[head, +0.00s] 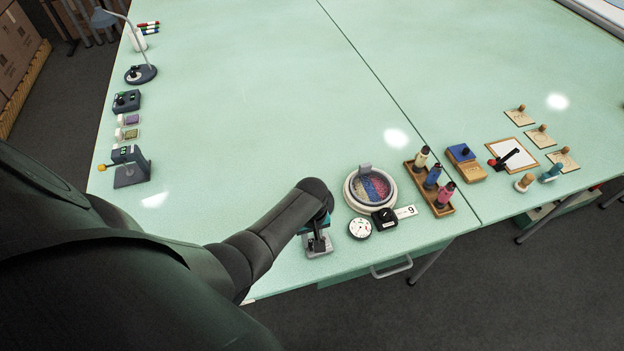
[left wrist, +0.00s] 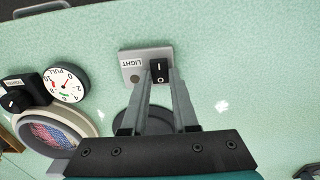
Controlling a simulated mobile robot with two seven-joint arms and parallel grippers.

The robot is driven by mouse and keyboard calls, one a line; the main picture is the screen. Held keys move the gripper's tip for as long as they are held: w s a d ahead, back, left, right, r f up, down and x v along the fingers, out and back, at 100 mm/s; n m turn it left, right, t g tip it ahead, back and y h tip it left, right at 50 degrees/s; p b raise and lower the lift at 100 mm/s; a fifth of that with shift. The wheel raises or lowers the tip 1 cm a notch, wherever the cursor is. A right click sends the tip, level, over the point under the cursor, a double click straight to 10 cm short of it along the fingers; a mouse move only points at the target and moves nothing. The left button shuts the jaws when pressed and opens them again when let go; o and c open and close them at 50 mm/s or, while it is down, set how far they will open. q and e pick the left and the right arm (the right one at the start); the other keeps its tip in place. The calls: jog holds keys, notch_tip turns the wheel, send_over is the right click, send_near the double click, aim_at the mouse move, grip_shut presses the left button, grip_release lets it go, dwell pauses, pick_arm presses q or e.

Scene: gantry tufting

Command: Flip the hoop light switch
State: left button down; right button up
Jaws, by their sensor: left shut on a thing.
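The light switch (left wrist: 133,72) is a small grey plate labelled LIGHT, upside down in the left wrist view, with a black rocker (left wrist: 159,67) marked I and O. In the head view the switch plate (head: 319,250) lies near the table's front edge. My left gripper (left wrist: 161,80) is over the plate, its two grey fingers shut on the black rocker, one on each side. In the head view the left gripper (head: 317,236) is partly hidden by my arm. The round hoop (head: 352,200) with coloured tufting stands just right of it. My right gripper is not in view.
A white dial (head: 359,229) and a black knob unit (head: 384,219) sit between the switch and a wooden bottle rack (head: 440,209). A lamp (head: 143,73) and small boxes line the left edge. The table's middle (head: 260,110) is clear.

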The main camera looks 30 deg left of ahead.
aim_at(311, 243)
pick_arm(q)
jog(key=shift+s, duration=0.1)
jog(key=c, duration=0.7)
grip_release()
notch_tip(311, 243, up, 15)
jog(key=p, duration=0.4)
jog(key=shift+r, duration=0.1)
